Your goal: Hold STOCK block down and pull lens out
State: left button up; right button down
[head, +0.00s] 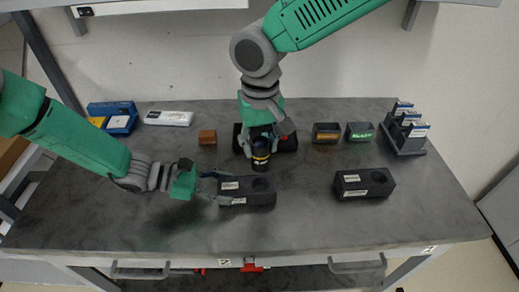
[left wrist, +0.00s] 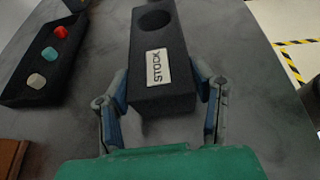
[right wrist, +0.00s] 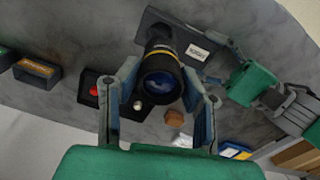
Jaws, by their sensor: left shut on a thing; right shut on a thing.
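The black STOCK block (head: 238,198) lies on the grey table near the front middle, and its white STOCK label (left wrist: 157,66) shows in the left wrist view. My left gripper (head: 220,185) is shut on the block's near end, one finger on each side. The block's round hole (head: 261,183) looks empty. My right gripper (right wrist: 160,78) is shut on the lens (right wrist: 161,76), a black cylinder with a yellow band. In the head view, the lens (head: 262,155) is upright, just behind the hole and apart from it. Its exact height is unclear.
A black tray with coloured pieces (left wrist: 42,62) lies behind the block, partly hidden by my right arm. A brown block (head: 207,137) is left of it. The front right is clear.

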pick_arm(q)
jog(key=o, duration=1.3)
jog(key=shift+c, duration=0.2)
